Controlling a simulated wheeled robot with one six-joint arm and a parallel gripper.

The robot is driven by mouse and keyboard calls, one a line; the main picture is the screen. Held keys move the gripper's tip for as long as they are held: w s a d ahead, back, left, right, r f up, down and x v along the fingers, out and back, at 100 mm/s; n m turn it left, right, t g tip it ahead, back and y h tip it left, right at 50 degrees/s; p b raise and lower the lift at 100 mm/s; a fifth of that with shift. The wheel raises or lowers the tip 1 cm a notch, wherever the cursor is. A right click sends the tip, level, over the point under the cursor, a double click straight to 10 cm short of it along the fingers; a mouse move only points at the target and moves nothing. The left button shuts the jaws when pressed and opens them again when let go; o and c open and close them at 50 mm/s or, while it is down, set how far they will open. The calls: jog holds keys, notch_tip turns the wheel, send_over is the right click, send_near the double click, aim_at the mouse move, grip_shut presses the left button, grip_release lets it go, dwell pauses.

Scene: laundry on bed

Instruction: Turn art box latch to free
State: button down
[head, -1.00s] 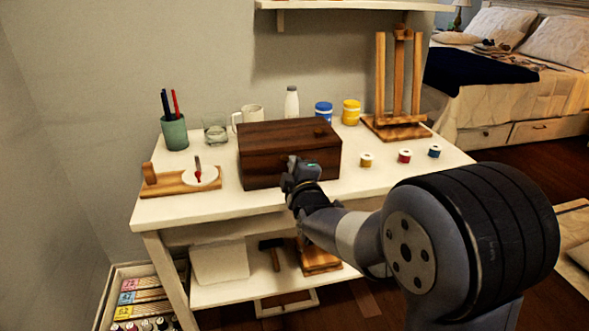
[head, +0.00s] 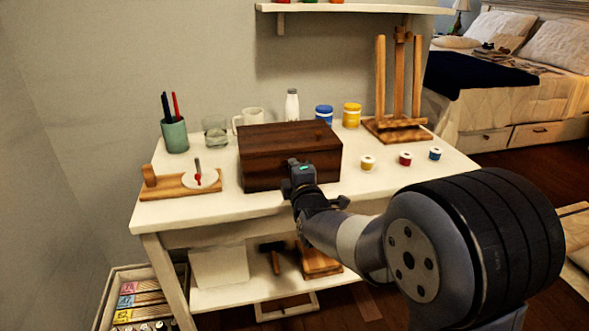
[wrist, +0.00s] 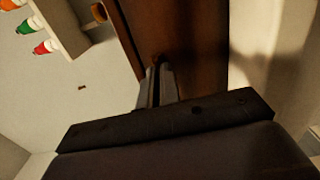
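The art box (head: 262,165) is a dark brown wooden box with its lid down, on the white table. My gripper (head: 298,168) is at its front face, right of the middle, and hides the latch in the head view. In the wrist view the box's brown wood (wrist: 200,50) fills the upper middle. There my gripper's two fingers (wrist: 157,82) are close together and point at the wood. A small dark latch (wrist: 158,58) shows at their tips, seemingly pinched between them. Its exact angle is hard to see.
A green pen cup (head: 175,136), a glass (head: 215,131), a mug (head: 250,117) and a white bottle (head: 291,105) stand left of and behind the box. A shelf (head: 350,8) hangs above.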

jog(key=c, duration=1.6)
grip_release()
jog(key=shift+c, duration=0.2)
jog(key=p+v, duration=0.1)
jog(key=v, duration=0.9)
jog(key=shift+s, duration=0.35)
jog(key=shift+w, duration=0.1)
jog(key=b+x, duration=0.1)
jog(key=x, duration=0.9)
jog(key=shift+w, duration=0.3)
jog(key=shift+s, duration=0.1)
